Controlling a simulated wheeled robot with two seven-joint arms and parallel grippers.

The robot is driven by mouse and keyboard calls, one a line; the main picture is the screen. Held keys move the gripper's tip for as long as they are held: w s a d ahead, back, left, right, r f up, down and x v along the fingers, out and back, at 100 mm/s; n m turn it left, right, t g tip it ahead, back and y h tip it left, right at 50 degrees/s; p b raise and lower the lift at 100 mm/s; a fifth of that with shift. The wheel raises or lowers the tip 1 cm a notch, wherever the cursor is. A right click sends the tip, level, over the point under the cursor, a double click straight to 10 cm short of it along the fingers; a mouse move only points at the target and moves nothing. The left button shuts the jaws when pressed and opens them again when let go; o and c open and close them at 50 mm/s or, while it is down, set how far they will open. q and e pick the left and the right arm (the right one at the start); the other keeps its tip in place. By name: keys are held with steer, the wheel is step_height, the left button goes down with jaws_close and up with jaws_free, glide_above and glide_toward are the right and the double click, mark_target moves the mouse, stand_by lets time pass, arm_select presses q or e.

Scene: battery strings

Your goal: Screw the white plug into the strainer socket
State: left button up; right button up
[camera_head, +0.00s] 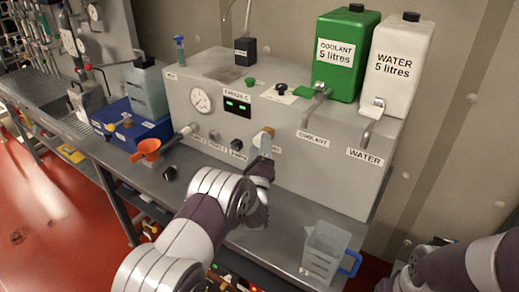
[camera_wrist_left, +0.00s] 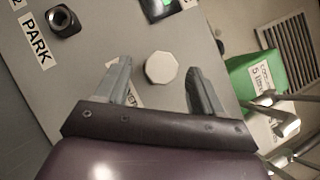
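The white plug (camera_wrist_left: 162,67) shows in the left wrist view as a white octagonal face against the grey panel. My left gripper (camera_wrist_left: 160,75) is open, with one finger on each side of the plug and a gap to both. In the head view my left gripper (camera_head: 266,146) is at the panel front, right of the PARK socket. A label behind one finger is partly covered, so I cannot read it whole. The strainer socket is not seen apart from the plug; I cannot tell how deep the plug sits. The black PARK socket (camera_wrist_left: 64,21) is empty.
A clear jug with a blue handle (camera_head: 326,250) stands at the bench's front right. An orange funnel (camera_head: 149,148) is at the left. Green coolant (camera_head: 341,75) and white water (camera_head: 395,78) containers stand on the grey unit (camera_head: 215,72). My right arm is at the lower right.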

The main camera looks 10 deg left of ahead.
arm_select(q)
steer(key=s+d+f+n+g+h+b, duration=0.1)
steer(key=s+f+n+g+h, duration=0.1)
steer(key=s+f+n+g, duration=0.4)
steer(key=s+f+n+g+h+b, duration=0.2)
steer(key=s+n+g, duration=0.15)
steer(key=s, duration=0.45)
steer(key=s+a+n+g, duration=0.1)
steer(key=s+n+g, duration=0.4)
steer(key=s, duration=0.6)
steer(key=s+a+f+n+g, duration=0.1)
steer(key=s+n+g, duration=0.4)
steer(key=s, duration=0.7)
steer(key=shift+a+f+n+p, duration=0.15)
steer(key=shift+a+n+p, duration=0.2)
steer(key=shift+n, duration=0.8)
steer(key=shift+c, duration=0.3)
